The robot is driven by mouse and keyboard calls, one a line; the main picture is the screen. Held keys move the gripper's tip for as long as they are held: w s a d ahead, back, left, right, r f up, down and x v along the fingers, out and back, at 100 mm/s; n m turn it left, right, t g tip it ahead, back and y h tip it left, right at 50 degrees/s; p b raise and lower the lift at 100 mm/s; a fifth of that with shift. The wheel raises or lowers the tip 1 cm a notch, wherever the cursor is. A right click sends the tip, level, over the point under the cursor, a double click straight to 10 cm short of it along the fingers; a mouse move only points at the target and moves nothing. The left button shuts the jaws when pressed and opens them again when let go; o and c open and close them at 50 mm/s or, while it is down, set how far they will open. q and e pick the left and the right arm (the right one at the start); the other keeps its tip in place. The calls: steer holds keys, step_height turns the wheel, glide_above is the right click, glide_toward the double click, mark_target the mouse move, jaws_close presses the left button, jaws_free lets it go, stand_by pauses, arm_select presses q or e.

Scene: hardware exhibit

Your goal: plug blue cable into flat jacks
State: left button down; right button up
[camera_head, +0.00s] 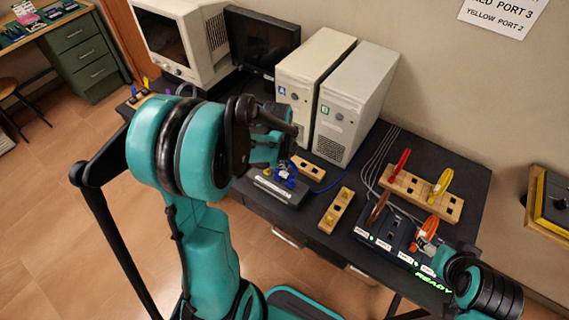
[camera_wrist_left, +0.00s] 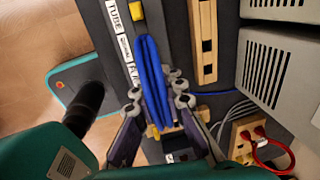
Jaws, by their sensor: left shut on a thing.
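My left gripper (camera_head: 283,172) is shut on the blue cable (camera_head: 288,178). In the left wrist view the cable's loop (camera_wrist_left: 151,70) runs between the two fingertips (camera_wrist_left: 158,100), above the dark jack box. That dark box (camera_head: 268,190) carries a white label strip in the head view; the strip also shows in the left wrist view (camera_wrist_left: 124,45), reading TUBE at one end.
Wooden jack blocks (camera_head: 336,211) lie near the dark box. Another wooden block (camera_head: 410,194) holds a red cable (camera_head: 401,163) and a yellow cable (camera_head: 441,182). A labelled black box (camera_head: 376,238) shows green READY text. Two computer towers (camera_head: 350,112) stand behind.

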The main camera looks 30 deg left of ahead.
arm_select(q)
steer(key=shift+f+b, duration=0.25)
steer(key=shift+b, duration=0.1)
stand_by(0.4)
steer(key=c, duration=1.5)
jaws_free()
steer(key=o, duration=0.6)
steer(key=shift+o, duration=0.2)
steer(key=shift+r, duration=0.1)
steer(key=shift+s+r+p, duration=0.2)
steer(key=shift+r+p, duration=0.8)
steer(key=shift+r, duration=0.2)
steer(key=shift+s+r+p, duration=0.15)
steer(key=shift+r+p, duration=0.8)
steer(key=shift+r, duration=0.3)
steer(key=shift+s+r+p, duration=0.2)
steer(key=shift+r+p, duration=0.8)
steer(key=shift+r, duration=0.2)
